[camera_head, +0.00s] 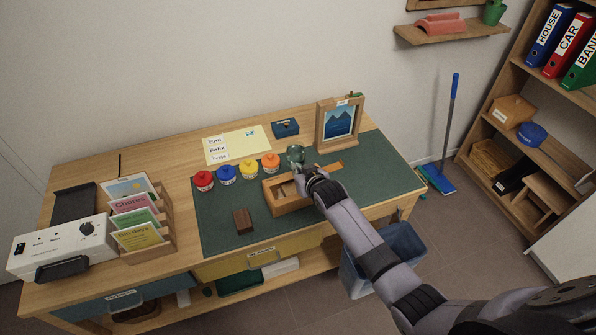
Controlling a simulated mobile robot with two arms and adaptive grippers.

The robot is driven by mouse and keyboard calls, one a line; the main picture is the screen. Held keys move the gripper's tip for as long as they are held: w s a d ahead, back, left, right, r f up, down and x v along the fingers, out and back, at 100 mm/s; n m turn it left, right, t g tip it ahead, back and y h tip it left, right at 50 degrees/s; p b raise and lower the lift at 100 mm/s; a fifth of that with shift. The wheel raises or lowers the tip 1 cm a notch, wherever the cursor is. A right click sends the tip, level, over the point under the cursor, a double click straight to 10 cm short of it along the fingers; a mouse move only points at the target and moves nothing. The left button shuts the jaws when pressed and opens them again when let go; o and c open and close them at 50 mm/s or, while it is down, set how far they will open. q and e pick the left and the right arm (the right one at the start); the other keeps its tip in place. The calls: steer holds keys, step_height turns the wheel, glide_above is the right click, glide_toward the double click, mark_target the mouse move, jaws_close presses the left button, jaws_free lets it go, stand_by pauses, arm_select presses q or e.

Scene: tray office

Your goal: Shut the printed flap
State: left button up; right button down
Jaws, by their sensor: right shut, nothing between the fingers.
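A wooden frame (321,132) stands upright at the back right of the desk, with a printed panel of blue mountains (339,121) in it. The panel is the clearest printed piece that could be a flap; I cannot tell whether it is ajar. My right gripper (299,176) is shut and empty, in front of and left of the frame, apart from the panel. It is over the far side of an open wooden box (289,208) on the green mat, and its wrist hides part of the box. My left gripper is not in view.
A dark green round object (295,153) is just behind my right gripper. Several coloured pots, such as the red one (203,180), line the mat's left back. A brown block (243,221) lies on the green mat (345,186). A card rack (165,240) stands left.

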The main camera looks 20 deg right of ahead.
steer(key=shift+s+f+t+b, duration=0.25)
steer(key=shift+f+t+b, duration=0.3)
steer(key=shift+b, duration=0.4)
steer(key=shift+s+f+t+b, duration=0.25)
steer(key=shift+f+t+b, duration=0.3)
steer(key=shift+b, duration=0.4)
steer(key=shift+s+f, duration=0.25)
